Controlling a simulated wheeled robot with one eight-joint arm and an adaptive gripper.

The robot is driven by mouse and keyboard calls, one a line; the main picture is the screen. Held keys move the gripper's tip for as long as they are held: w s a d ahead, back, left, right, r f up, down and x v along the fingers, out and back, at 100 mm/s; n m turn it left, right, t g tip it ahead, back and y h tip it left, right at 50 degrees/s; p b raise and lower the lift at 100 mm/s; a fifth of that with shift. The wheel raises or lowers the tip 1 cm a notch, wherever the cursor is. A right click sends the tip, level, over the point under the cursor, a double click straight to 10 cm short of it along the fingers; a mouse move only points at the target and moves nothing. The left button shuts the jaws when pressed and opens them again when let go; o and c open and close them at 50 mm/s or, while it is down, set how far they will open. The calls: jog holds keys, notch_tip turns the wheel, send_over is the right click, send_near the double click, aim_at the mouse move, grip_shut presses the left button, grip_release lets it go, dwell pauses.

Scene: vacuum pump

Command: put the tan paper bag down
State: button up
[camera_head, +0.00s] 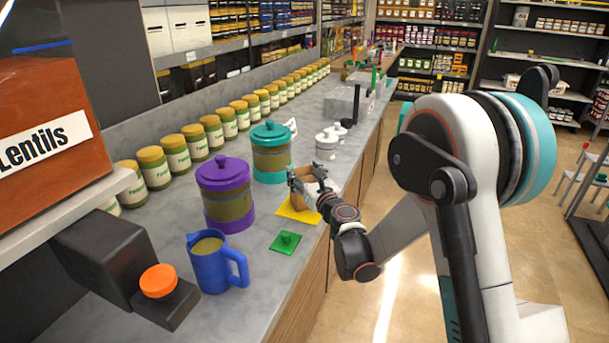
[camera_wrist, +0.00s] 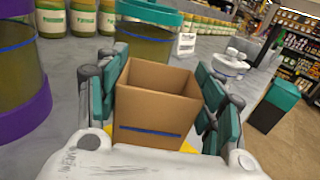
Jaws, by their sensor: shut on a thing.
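The tan paper bag (camera_wrist: 158,98) stands upright and open-topped between the teal-padded fingers in the wrist view, with a blue line low on its near face. My gripper (camera_wrist: 163,100) is shut on it, one finger at each side. In the head view the bag (camera_head: 305,194) is partly hidden by my gripper (camera_head: 308,183). It is over or on a yellow mat (camera_head: 291,212) on the grey counter; I cannot tell whether its base touches the mat.
A purple-lidded canister (camera_head: 226,200) and a teal-lidded canister (camera_head: 271,155) stand left of and behind the bag. A blue jug (camera_head: 212,265) and a green square with a knob (camera_head: 285,243) are nearer. Small white lidded jars (camera_head: 327,142) stand beyond. The counter's right edge is close.

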jog(key=o, duration=1)
jog(key=shift+o, duration=0.2)
jog(key=shift+s+r+p, duration=0.1)
jog(key=shift+r+p, duration=0.05)
jog(key=shift+p, duration=0.15)
jog(key=p+v, duration=0.2)
jog(key=v, duration=1)
jog(key=s+d+r+m+h, duration=0.3)
jog(key=d+r+m+h, duration=0.2)
jog(key=d+r+m, duration=0.5)
jog(key=s+d+r+m+h, duration=0.3)
jog(key=d+m+h, duration=0.35)
jog(key=m, duration=0.65)
jog(key=s+f+m+g+y, duration=0.1)
jog(key=s+f+m+g, duration=0.1)
jog(key=s+m, duration=0.4)
jog(key=s+d+f+m+g+y, duration=0.1)
jog(key=s+f+m+g, duration=0.2)
jog(key=s, duration=0.9)
jog(key=s+f+m+g+y, duration=0.2)
jog(key=s+m+g, duration=0.2)
jog(key=s+m, duration=0.4)
jog(key=shift+s+d+f+m, duration=0.15)
jog(key=shift+s+d+m, duration=0.25)
jog(key=shift+m, duration=0.1)
